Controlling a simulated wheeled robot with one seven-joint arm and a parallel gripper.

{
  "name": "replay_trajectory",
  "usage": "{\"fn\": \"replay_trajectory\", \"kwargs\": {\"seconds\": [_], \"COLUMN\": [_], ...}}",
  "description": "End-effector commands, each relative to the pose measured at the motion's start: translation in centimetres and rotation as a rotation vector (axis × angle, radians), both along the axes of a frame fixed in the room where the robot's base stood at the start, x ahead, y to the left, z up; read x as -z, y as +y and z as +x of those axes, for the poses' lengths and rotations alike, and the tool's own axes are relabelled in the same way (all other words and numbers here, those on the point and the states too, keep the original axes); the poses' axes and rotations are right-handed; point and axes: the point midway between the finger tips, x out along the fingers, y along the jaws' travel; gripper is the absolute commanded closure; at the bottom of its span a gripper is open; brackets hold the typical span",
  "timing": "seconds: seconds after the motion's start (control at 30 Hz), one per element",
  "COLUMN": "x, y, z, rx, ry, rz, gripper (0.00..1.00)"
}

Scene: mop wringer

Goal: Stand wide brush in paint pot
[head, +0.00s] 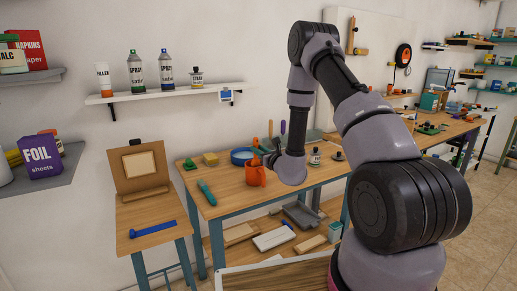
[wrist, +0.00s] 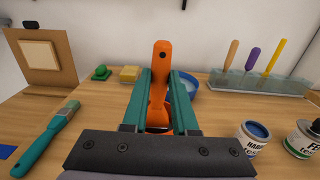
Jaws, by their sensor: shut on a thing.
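My gripper (wrist: 160,85) is shut on an upright orange handle with a hole near its top, which I take to be the wide brush (wrist: 161,55). The fingers hide part of it, and its bristles do not show. In the head view my gripper (head: 266,156) is just above and beside an orange pot (head: 255,177) on the workbench, apparently the paint pot. The handle's orange top (head: 256,142) shows above the pot. I cannot tell whether the brush's lower end is inside it.
A teal brush (wrist: 55,130) lies left on the workbench (head: 226,204). A blue bowl (wrist: 184,93), yellow sponge (wrist: 130,74) and green object (wrist: 101,73) are behind. A rack (wrist: 246,84) of colored handles is back right, with a blue-topped tin (wrist: 254,136) and another can (wrist: 304,139) nearer.

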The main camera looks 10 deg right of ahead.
Motion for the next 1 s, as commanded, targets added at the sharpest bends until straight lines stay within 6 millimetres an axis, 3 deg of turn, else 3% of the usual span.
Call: {"fn": "replay_trajectory", "kwargs": {"seconds": [0.53, 0.57, 0.63, 1.0], "x": [0.66, 0.66, 0.66, 0.69], "y": [0.02, 0.02, 0.02, -0.08], "z": [-0.02, -0.02, -0.02, -0.3], "rx": [-0.001, -0.001, -0.001, -0.001], "ry": [0.0, 0.0, 0.0, 0.001], "rz": [-0.001, -0.001, -0.001, -0.001], "gripper": [1.0, 0.66, 0.39, 0.39]}}
